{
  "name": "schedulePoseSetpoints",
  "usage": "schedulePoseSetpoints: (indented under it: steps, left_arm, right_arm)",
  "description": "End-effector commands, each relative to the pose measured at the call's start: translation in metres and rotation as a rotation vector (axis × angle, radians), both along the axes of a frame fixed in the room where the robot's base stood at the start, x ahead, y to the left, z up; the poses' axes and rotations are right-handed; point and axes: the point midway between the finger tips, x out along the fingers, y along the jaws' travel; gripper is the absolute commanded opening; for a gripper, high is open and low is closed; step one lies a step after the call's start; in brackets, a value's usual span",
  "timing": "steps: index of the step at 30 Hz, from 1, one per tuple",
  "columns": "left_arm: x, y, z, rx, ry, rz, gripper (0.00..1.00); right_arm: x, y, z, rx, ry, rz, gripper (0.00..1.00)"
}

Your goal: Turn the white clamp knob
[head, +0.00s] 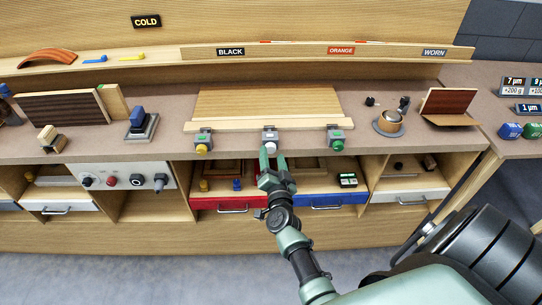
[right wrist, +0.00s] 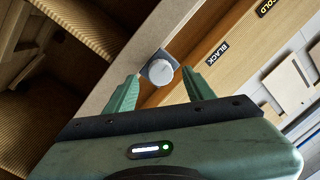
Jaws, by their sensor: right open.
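The white clamp knob (head: 270,148) is on the middle of three clamps along the front edge of the bench. In the right wrist view the white knob (right wrist: 161,73) shows as a round face on a grey clamp body. My right gripper (head: 273,157) is open just in front of this clamp. In the right wrist view its fingertips (right wrist: 160,78) appear to either side of the knob, with gaps visible; I cannot tell how far it is in depth. Nothing is held. My left gripper is not in view.
A yellow-knobbed clamp (head: 202,148) stands left and a green-knobbed clamp (head: 337,144) right of the white one. A wooden board (head: 268,102) lies behind them. Below the edge are open compartments with a red drawer (head: 225,203) and a blue drawer (head: 325,201).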

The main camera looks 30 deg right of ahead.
Motion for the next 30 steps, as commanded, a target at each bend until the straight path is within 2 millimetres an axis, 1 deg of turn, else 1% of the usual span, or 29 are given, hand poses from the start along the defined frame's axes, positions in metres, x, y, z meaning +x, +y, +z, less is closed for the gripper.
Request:
schedulePoseSetpoints:
  steps: [1,3,6,14,17,18,20,24,30]
  left_arm:
    - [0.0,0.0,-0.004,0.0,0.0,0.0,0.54]
    - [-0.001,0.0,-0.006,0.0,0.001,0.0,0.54]
    - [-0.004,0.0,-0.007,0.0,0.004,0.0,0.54]
    - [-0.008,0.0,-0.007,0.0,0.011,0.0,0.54]
    - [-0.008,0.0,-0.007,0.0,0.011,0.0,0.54]
    - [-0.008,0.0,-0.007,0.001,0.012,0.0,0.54]
    - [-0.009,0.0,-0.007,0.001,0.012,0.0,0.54]
    - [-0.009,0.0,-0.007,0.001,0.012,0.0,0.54]
    - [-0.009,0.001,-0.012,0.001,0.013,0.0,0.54]
  right_arm:
    - [0.006,-0.003,-0.002,-0.001,-0.001,0.0,0.54]
    - [0.012,-0.006,-0.002,-0.002,0.001,0.001,0.54]
    - [0.017,-0.008,-0.001,-0.001,0.001,0.001,0.54]
    - [0.018,-0.009,0.0,0.0,0.002,0.001,0.54]
    - [0.018,-0.009,0.0,-0.001,0.002,0.001,0.29]
    - [0.018,-0.009,0.0,-0.001,0.002,0.001,0.17]
    - [0.018,-0.009,0.0,-0.001,0.002,0.001,0.01]
    - [0.018,-0.009,-0.001,0.009,-0.004,0.002,0.0]
    - [0.018,-0.009,-0.002,0.11,-0.066,0.002,0.0]
